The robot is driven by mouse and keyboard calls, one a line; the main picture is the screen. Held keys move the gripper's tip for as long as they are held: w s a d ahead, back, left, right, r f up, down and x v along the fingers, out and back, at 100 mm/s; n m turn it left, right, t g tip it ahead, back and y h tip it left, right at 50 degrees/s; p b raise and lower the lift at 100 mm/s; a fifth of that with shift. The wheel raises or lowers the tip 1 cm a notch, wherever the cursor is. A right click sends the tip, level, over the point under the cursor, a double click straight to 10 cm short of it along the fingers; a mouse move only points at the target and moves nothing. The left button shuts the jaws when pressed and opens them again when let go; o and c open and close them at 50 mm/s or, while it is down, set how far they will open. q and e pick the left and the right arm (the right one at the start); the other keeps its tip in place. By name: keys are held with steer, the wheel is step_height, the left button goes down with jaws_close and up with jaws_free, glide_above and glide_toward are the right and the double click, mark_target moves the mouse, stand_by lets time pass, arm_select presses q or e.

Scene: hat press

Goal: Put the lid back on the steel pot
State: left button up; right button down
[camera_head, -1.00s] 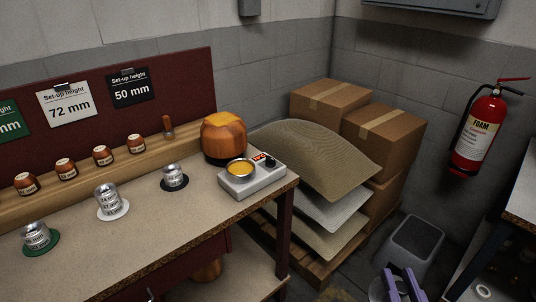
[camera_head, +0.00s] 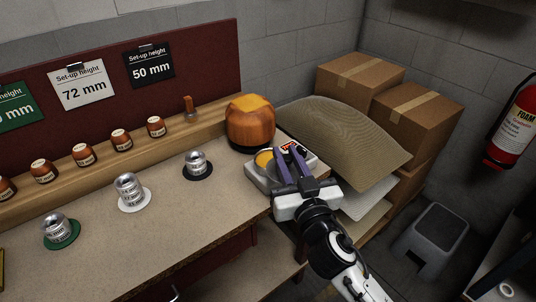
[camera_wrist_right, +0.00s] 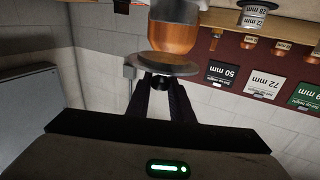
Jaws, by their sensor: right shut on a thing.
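The steel pot (camera_head: 263,160), with yellow contents, stands open on a pale heater box at the table's right end. It also shows in the right wrist view (camera_wrist_right: 180,11), where the picture is upside down. My right gripper (camera_head: 289,151) is over the heater box, beside the pot's opening. In the right wrist view its fingers (camera_wrist_right: 160,88) are shut on the dark knob of a flat grey lid (camera_wrist_right: 168,64). The lid is held above the pot, apart from it. In the head view the lid is not clear behind my fingers. My left gripper is not in view.
An orange-brown rounded block (camera_head: 251,123) stands close behind the pot. Several small brown jars stand on the wooden ledge (camera_head: 104,160), and metal weights on coloured discs stand left.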

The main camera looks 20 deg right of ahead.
steer(key=w+r+p, duration=0.1)
steer(key=w+r, duration=0.5)
steer(key=w, duration=0.3)
steer(key=f, duration=0.3)
steer(key=f+b, duration=0.1)
steer(key=f, duration=0.2)
steer(key=w+f+b, duration=0.1)
steer(key=f, duration=0.3)
steer(key=shift+a, duration=0.4)
steer(key=shift+b, duration=0.3)
steer(key=shift+f+b, duration=0.4)
steer(key=shift+b, duration=0.1)
steer(key=c, duration=1.6)
jaws_free()
steer(key=shift+o, duration=0.2)
